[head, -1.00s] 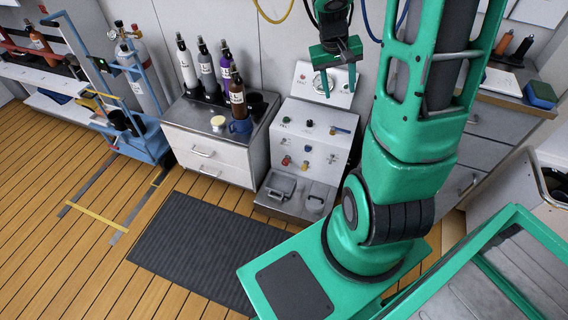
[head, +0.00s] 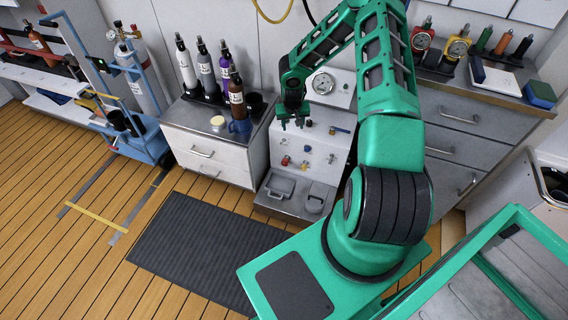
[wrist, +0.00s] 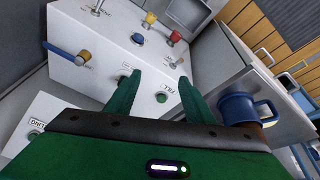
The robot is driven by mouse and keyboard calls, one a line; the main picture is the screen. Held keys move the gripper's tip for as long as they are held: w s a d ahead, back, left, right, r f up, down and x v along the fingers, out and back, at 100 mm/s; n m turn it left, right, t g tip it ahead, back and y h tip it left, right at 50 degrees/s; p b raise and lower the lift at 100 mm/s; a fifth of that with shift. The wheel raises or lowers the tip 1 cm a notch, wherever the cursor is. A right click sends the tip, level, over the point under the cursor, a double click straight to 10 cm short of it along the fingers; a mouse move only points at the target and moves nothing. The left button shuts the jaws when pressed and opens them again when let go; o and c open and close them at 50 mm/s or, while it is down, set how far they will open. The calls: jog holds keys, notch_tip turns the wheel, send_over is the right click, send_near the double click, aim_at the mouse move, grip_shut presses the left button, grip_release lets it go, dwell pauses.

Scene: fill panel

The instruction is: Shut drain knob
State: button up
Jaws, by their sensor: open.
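The white fill panel (head: 325,150) stands against the wall with several knobs on its front. No label reading drain is legible, so I cannot tell which knob is the drain knob. In the wrist view a green knob (wrist: 161,98) sits beside a FILL label, seen between my fingers. A blue knob (wrist: 138,39), a red knob (wrist: 174,39) and a yellow knob (wrist: 150,18) are farther along the panel. My gripper (head: 291,124) is open and empty, just in front of the panel's upper left; its fingers also show in the wrist view (wrist: 160,82). It partly hides the upper left knobs.
A blue-handled lever (wrist: 68,52) sticks out from the panel. A drawer cabinet (head: 208,153) with bottles and a blue mug (wrist: 248,107) stands close beside the panel. A gauge (head: 323,83) is on the panel's upright back. A dark mat (head: 205,240) lies on the floor.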

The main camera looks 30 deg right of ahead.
notch_tip(320, 180, down, 11)
jog(key=w+a+m, duration=0.2)
jog(key=m+t, duration=0.1)
jog(key=m, duration=0.2)
send_near(285, 161)
jog(key=x, duration=1)
jog(key=shift+d, duration=0.1)
